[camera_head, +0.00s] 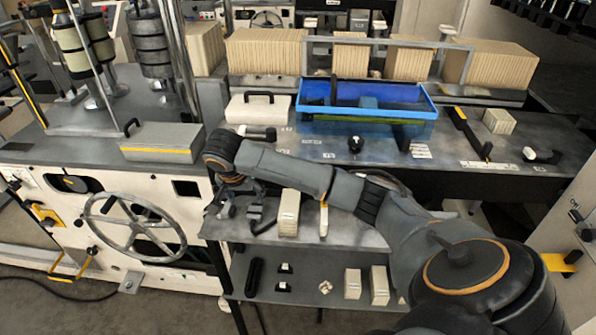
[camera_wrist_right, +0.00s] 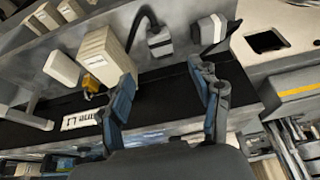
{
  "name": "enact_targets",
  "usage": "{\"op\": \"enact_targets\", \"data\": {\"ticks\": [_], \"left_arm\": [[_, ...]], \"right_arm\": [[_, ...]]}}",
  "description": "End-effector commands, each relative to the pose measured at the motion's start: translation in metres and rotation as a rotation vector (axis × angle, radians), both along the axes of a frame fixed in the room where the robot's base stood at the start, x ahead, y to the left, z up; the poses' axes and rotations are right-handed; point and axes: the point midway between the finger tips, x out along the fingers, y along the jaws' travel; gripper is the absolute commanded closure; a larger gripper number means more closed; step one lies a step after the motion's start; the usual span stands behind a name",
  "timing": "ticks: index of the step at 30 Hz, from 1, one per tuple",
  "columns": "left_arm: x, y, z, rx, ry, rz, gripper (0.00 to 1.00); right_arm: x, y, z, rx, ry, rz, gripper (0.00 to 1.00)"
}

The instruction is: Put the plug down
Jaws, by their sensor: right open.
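A grey block with a curved black cord or handle, which looks like the plug (camera_wrist_right: 160,42), rests on the grey shelf in the right wrist view. It sits beyond my right gripper (camera_wrist_right: 162,78), whose two fingers are spread with nothing between them. In the head view my right gripper (camera_head: 228,208) points down at the left end of the shelf (camera_head: 345,232). A dark piece just right of it may be the same plug (camera_head: 262,222). My left gripper does not show.
A cream stack (camera_head: 289,213) and a thin pale piece (camera_head: 323,220) stand on the shelf to the right. A handwheel (camera_head: 136,226) is to the left. A blue tray (camera_head: 366,118) and a lidded grey box (camera_head: 162,141) stand on the upper surfaces.

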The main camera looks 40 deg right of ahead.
Motion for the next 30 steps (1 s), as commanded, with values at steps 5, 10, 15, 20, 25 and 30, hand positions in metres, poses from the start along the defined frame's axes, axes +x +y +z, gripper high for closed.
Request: {"op": "enact_targets", "data": {"ticks": [5, 10, 15, 20, 25, 30], "left_arm": [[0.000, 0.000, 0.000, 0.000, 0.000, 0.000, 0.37], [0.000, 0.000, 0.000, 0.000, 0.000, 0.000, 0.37], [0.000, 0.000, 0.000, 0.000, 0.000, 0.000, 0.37], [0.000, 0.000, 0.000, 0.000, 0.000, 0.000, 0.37], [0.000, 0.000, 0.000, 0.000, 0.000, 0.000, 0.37], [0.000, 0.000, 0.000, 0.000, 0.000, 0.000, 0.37]], "right_arm": [[0.000, 0.001, 0.001, 0.000, 0.000, 0.001, 0.37], [0.005, 0.039, -0.020, 0.050, -0.050, 0.154, 0.37], [0.010, 0.119, -0.045, 0.143, -0.213, 0.465, 0.37], [0.007, 0.173, -0.050, 0.181, -0.383, 0.669, 0.37], [0.001, 0.196, -0.070, 0.172, -0.504, 0.783, 0.37], [-0.012, 0.179, -0.148, 0.114, -0.475, 0.811, 0.37]]}}
